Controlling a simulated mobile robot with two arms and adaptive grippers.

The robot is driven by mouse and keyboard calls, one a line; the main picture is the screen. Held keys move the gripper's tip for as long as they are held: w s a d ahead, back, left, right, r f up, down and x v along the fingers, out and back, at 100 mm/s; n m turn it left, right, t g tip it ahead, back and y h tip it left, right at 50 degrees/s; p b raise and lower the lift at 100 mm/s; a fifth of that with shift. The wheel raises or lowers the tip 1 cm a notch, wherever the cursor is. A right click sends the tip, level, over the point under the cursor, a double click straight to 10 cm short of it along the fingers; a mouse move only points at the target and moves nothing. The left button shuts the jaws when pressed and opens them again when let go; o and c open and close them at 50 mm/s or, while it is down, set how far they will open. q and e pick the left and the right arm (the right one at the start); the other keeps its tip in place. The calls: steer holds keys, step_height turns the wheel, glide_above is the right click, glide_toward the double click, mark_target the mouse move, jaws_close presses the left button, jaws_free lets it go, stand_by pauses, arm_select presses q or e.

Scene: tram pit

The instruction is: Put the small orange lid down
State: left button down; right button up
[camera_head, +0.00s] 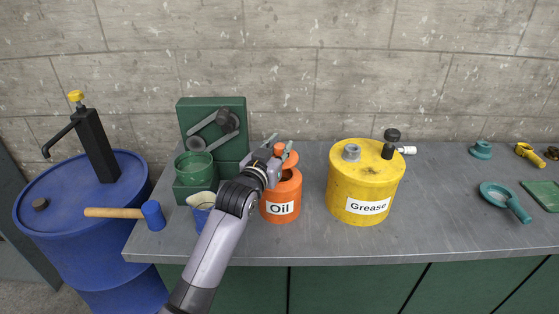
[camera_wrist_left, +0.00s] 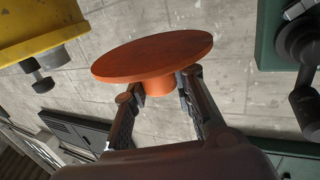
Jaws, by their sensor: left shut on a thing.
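My left gripper (camera_head: 277,146) is shut on the small orange lid (camera_head: 290,159), above the orange oil can. In the left wrist view the lid (camera_wrist_left: 150,55) is a flat orange disc, and the fingers (camera_wrist_left: 160,90) clasp the short round neck under it. The orange can labelled "Oil" (camera_head: 281,211) stands upright on the grey workbench (camera_head: 300,243). Its top is partly hidden by my left gripper and arm, and a dark opening shows there. The right gripper is not in view.
A yellow "Grease" can (camera_head: 365,185) stands right of the oil can. Left are a green rack (camera_head: 228,115), a green pot (camera_head: 195,170), a blue jug (camera_head: 201,208), a mallet (camera_head: 152,214) and a blue drum (camera_head: 75,220). Bench space between the grease can and the teal tools (camera_head: 504,198) is clear.

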arm_select(q)
steer(key=shift+f, duration=2.45)
steer(key=shift+f, duration=0.1)
steer(key=c, duration=1.3)
jaws_free()
steer(key=shift+c, duration=0.2)
steer(key=b+v, duration=0.1)
steer(key=v, duration=1.1)
